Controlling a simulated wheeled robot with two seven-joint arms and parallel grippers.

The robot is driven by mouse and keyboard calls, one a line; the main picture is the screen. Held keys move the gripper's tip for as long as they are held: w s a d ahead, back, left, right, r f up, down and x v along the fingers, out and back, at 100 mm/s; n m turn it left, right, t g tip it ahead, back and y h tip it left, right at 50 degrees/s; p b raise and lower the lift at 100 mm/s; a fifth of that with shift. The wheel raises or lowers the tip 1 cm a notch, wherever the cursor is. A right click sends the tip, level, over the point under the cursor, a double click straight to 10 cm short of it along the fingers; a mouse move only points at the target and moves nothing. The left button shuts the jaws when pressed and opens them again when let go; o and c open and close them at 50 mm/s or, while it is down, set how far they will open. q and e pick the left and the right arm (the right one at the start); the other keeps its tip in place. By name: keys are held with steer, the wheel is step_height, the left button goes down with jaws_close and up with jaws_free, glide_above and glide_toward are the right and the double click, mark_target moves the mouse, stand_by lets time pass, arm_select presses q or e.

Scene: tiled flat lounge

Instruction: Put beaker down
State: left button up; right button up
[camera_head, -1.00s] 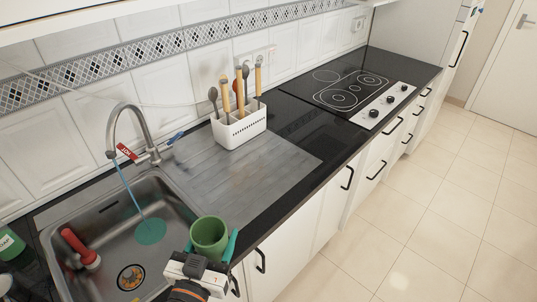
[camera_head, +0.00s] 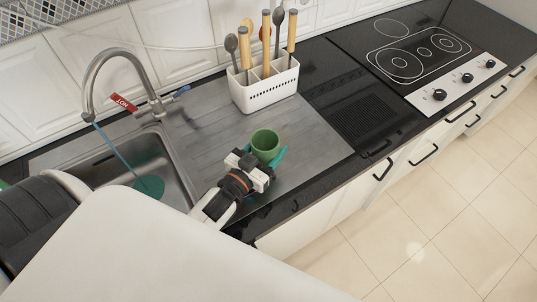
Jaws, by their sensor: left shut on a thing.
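The green beaker (camera_head: 265,141) is upright over the grey metal drainboard (camera_head: 208,143), right of the sink. My left gripper (camera_head: 266,156) is shut on it, with teal fingers on its near and right sides. The gripper hides the lower part of the beaker, so I cannot tell whether its base touches the drainboard. My right gripper is not in view.
A white utensil holder (camera_head: 266,85) with several utensils stands behind the beaker. The sink (camera_head: 113,164) with a tap (camera_head: 117,53) is at the left. The hob (camera_head: 417,50) is at the far right. Bare drainboard surrounds the beaker.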

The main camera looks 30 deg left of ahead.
arm_select(q)
steer(key=f, duration=0.4)
steer(key=shift+w, duration=0.25)
steer(key=shift+f, duration=0.15)
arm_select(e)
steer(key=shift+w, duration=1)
arm_select(q)
steer(key=shift+s, duration=0.1)
steer(key=shift+f, duration=0.15)
steer(key=o, duration=1)
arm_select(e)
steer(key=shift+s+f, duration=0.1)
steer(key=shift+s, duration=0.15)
